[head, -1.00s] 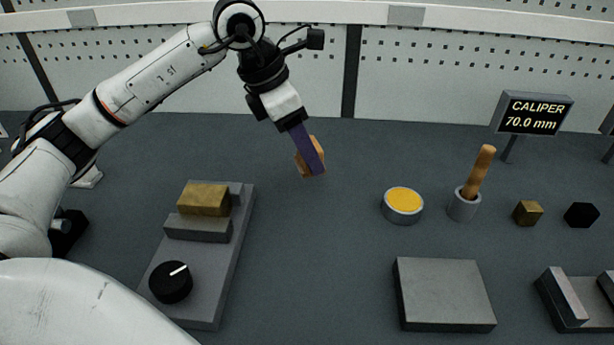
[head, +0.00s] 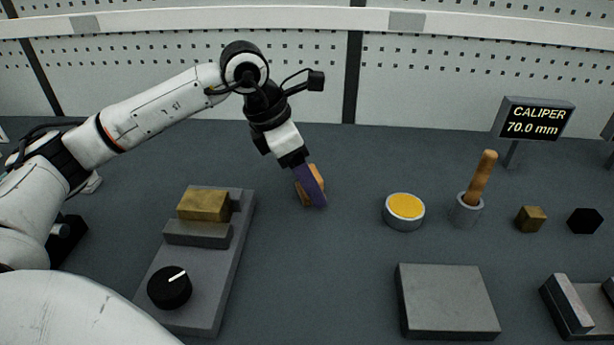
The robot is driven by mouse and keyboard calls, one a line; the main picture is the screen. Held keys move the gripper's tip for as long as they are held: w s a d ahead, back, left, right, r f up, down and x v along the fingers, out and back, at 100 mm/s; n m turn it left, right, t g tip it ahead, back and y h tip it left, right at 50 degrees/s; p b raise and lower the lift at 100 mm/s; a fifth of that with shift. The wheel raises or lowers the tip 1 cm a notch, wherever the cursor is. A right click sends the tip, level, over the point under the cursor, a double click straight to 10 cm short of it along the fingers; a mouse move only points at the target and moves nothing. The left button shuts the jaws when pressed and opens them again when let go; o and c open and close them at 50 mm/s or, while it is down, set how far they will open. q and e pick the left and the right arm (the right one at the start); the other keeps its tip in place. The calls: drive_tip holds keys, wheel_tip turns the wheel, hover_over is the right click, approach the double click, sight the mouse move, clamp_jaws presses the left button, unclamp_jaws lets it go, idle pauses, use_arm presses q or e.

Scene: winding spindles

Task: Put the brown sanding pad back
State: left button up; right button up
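My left gripper (head: 313,187) comes in from the left and points down over the bench, left of the yellow-topped tin. It is shut on an orange-brown block, which looks like the brown sanding pad (head: 302,191). A long purple finger covers much of the pad. The pad is close to the bench surface; I cannot tell whether it touches. My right gripper is not in view.
A grey fixture (head: 215,290) with a brass-brown block (head: 204,204) and a black knob (head: 169,287) stands left. Right are the tin (head: 404,207), a cup (head: 466,212) with a wooden stick, small cubes, a grey plate (head: 447,300) and a caliper sign (head: 535,118).

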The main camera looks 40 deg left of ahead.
use_arm(q)
drive_tip(key=p+v, duration=0.1)
drive_tip(key=v, duration=1.1)
drive_tip(key=shift+r, duration=0.2)
